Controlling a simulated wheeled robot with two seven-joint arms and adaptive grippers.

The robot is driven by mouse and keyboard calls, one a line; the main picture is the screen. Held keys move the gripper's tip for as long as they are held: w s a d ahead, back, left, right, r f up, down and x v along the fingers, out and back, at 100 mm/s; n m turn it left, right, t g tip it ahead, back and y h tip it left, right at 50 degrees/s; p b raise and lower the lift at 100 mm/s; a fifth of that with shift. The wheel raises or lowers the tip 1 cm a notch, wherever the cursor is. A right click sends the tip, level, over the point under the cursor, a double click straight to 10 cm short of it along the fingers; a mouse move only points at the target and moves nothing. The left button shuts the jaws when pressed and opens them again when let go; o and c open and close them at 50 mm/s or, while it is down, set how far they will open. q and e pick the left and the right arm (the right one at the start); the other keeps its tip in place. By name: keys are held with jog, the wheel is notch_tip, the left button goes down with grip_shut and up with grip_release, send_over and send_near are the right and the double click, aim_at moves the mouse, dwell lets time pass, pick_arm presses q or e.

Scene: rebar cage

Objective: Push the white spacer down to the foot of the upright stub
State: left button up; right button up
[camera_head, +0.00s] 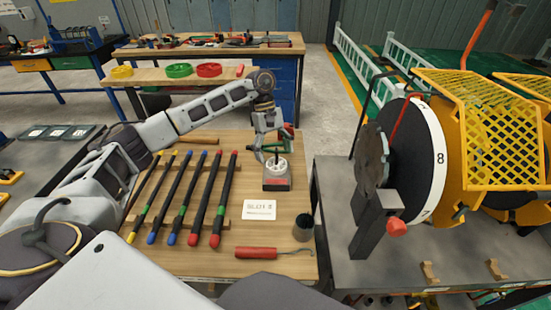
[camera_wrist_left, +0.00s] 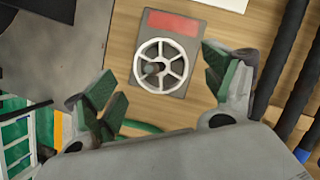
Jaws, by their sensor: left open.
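The white spacer (camera_head: 276,166) is a spoked ring around the dark upright stub (camera_head: 276,154) on a grey block (camera_head: 276,185) with a red front face. In the left wrist view, the spacer (camera_wrist_left: 161,84) is seen from above with the stub end (camera_wrist_left: 152,68) at its hub. I cannot tell exactly how high the spacer sits on the stub. My left gripper (camera_head: 273,148) is right above the spacer in the head view. My right gripper is not in view.
Several dark bars with coloured ends (camera_head: 186,200) lie on supports left of the block. A white label card (camera_head: 259,209), a red-handled tool (camera_head: 256,252) and a dark cup (camera_head: 303,228) lie nearer. A large drum fixture (camera_head: 430,155) stands to the right.

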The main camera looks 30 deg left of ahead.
pick_arm(q)
jog(key=v, duration=0.9)
dwell(1.0)
